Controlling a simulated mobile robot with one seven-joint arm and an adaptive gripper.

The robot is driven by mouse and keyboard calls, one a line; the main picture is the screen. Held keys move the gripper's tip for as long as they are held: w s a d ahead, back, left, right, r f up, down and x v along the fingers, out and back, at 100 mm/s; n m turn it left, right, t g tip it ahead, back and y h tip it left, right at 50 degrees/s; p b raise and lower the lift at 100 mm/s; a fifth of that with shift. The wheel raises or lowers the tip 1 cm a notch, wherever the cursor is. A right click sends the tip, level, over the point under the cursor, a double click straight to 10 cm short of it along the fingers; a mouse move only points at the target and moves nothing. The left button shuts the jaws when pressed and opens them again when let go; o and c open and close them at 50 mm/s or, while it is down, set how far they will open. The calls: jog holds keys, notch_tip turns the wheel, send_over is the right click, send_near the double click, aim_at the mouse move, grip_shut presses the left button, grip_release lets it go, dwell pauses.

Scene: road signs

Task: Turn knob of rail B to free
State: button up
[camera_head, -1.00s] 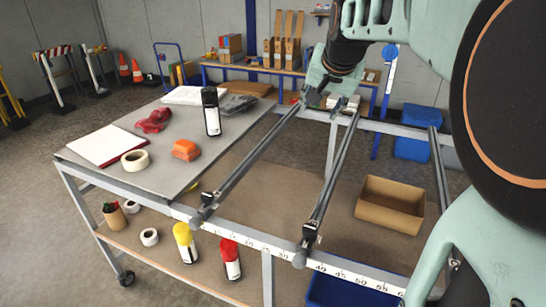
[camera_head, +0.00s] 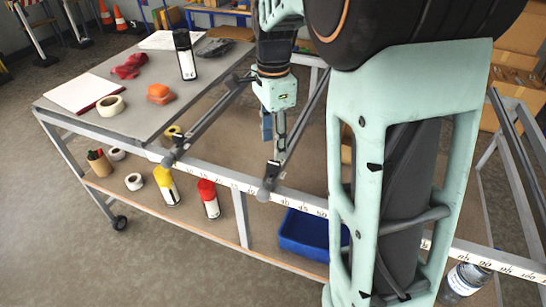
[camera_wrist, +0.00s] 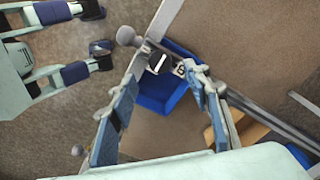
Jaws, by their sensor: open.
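Two grey rails cross the metal frame, each with a dark end fitting at the front bar. The left rail's fitting (camera_head: 170,158) stands apart from my gripper. The right rail's fitting (camera_head: 268,188) is just in front of and below my gripper (camera_head: 276,140), which points down. In the wrist view, a dark block with a white mark (camera_wrist: 157,62) shows beyond the fingertips of my open gripper (camera_wrist: 163,76), beside a small label reading B (camera_wrist: 180,69). A grey round end (camera_wrist: 127,36) sticks out past it. Nothing is between the fingers. The knob's exact setting is too small to read.
A blue bin (camera_head: 302,238) sits on the shelf below the rail. The front bar carries a number scale (camera_head: 225,182). Yellow-capped (camera_head: 165,183) and red-capped (camera_head: 208,197) cans stand at the lower left. A grey board (camera_head: 140,75) with tape, cloth and a black can covers the left.

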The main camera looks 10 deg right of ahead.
aim_at(274, 164)
notch_tip(274, 164, down, 7)
jog(key=shift+r, duration=0.2)
jog(key=c, duration=1.2)
jog(key=shift+o, duration=0.2)
